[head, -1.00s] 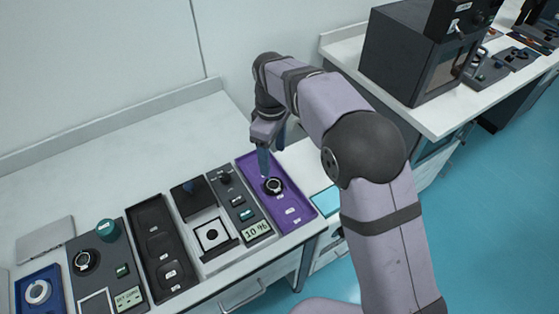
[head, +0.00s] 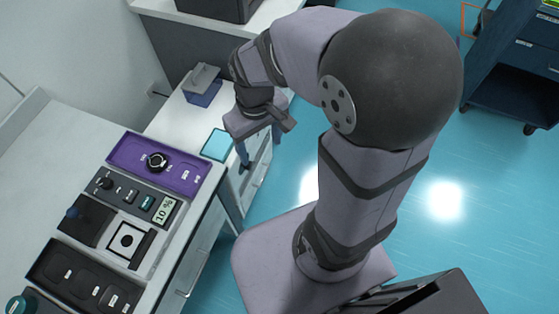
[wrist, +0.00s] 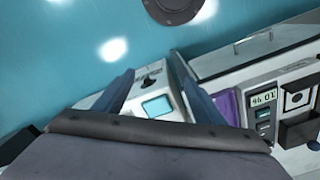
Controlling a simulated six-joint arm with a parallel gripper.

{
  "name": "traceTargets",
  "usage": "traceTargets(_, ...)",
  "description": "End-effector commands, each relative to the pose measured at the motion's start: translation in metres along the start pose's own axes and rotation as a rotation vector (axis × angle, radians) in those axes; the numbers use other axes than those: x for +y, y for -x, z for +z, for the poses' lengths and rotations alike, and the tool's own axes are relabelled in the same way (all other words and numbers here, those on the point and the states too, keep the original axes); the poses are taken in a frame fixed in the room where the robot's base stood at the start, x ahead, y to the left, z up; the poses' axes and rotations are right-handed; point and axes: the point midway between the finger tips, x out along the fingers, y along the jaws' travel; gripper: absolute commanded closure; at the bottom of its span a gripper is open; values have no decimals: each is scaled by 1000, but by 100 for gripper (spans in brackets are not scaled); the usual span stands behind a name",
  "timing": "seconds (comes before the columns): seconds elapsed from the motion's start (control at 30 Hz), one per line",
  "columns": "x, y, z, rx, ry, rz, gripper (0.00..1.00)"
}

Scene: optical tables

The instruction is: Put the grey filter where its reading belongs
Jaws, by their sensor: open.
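Beside the tray is a grey reader panel (head: 130,193) whose display (head: 164,210) appears to read 10 %. My gripper (head: 260,147) is open and empty, right of the tray and apart from it. In the wrist view its two fingers (wrist: 150,66) stand apart with nothing between them. The purple tray (wrist: 228,104) shows partly there; the filter is not visible in that view.
A white-based stage with a black square target (head: 126,239) and a black compartment tray (head: 72,268) stand beyond the reader. A dark cart (head: 516,70) stands far right.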

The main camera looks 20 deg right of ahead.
Motion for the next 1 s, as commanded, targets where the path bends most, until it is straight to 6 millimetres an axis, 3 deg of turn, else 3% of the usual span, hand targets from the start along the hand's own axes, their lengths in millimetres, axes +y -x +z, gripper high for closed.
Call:
traceTargets(0.1, 10, -9, 34, -1, -127, 0, 36)
traceTargets(0.3, 15, -16, 58, -1, -218, 0, 36)
traceTargets(1.0, 14, -8, 60, -3, -223, 0, 36)
